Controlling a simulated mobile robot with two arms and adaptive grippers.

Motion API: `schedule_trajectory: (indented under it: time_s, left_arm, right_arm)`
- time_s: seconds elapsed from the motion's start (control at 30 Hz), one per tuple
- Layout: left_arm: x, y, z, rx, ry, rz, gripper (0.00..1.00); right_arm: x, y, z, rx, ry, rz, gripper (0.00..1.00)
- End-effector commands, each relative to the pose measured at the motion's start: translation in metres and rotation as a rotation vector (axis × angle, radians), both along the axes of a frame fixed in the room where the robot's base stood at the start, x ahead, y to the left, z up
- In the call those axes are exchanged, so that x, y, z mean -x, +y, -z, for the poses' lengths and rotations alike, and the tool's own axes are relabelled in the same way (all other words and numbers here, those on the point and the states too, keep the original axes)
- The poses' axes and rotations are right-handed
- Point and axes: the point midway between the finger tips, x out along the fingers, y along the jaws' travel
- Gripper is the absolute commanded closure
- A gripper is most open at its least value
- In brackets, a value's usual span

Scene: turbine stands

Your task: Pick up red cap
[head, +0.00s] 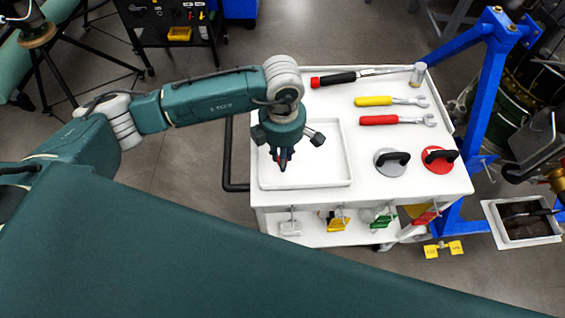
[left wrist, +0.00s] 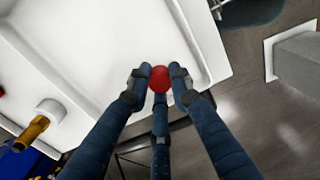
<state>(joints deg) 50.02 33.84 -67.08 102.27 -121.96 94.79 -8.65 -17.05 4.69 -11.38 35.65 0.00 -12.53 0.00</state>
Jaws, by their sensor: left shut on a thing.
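The red cap (left wrist: 159,79) shows as a small round red thing between the fingertips of my left gripper (left wrist: 160,82) in the left wrist view. The fingers are shut on it, and they hide part of its sides. In the head view my left gripper (head: 282,161) points down over the white tray (head: 347,165) on the cart's left side. I cannot tell whether the cap touches the tray. My right gripper is not in view.
The white cart (head: 340,204) also bears a yellow-handled wrench (head: 385,101), a red-handled wrench (head: 390,120), a torque wrench (head: 345,78), a grey disc with a black handle (head: 390,162) and a red one (head: 440,160). A blue frame (head: 486,85) stands to the right.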

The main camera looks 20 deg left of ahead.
Motion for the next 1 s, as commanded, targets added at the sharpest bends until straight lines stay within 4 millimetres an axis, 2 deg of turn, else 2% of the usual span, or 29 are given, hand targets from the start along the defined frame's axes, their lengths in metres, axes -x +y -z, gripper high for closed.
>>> schedule_trajectory:
  time_s: [0.3, 0.5, 0.7, 1.0]
  left_arm:
    - [-0.003, 0.000, -0.089, 0.001, -0.010, 0.001, 0.92]
    - [-0.001, 0.000, -0.135, 0.002, -0.007, 0.001, 0.92]
    - [-0.001, 0.000, -0.158, 0.000, -0.002, 0.000, 0.92]
    - [0.000, 0.000, -0.164, 0.001, -0.001, -0.001, 0.92]
  right_arm:
    - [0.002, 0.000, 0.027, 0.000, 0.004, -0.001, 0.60]
    - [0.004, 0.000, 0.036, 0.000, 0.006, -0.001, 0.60]
    - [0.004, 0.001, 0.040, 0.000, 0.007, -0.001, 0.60]
    - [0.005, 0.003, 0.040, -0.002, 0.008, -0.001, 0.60]
